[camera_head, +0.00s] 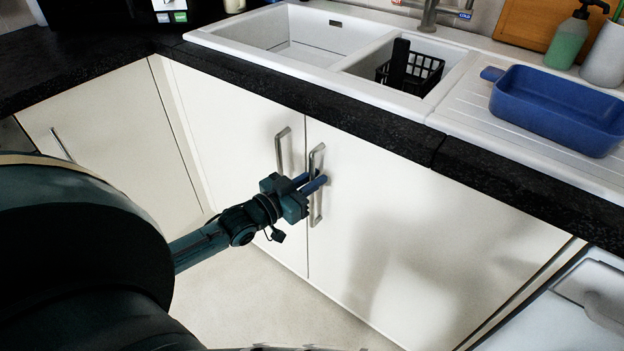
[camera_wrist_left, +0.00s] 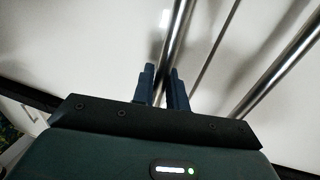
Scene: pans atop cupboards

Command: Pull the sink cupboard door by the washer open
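The sink cupboard door by the washer (camera_head: 420,235) is the cream right-hand door under the sink; it looks closed, flush with its neighbour. Its upright metal bar handle (camera_head: 316,211) is near its left edge. My left gripper (camera_head: 314,183) is at the middle of this handle, its blue fingers close together. In the left wrist view, the handle bar (camera_wrist_left: 176,35) runs between the fingers of the left gripper (camera_wrist_left: 162,72), which look shut on it. The fingers hide part of the bar. My right gripper is not in view.
The left sink door has its own handle (camera_head: 284,150) close beside; it also shows in the left wrist view (camera_wrist_left: 283,72). A white washer (camera_head: 560,315) stands at lower right. The dark worktop edge (camera_head: 370,137) overhangs the doors. Floor (camera_head: 250,300) in front is clear.

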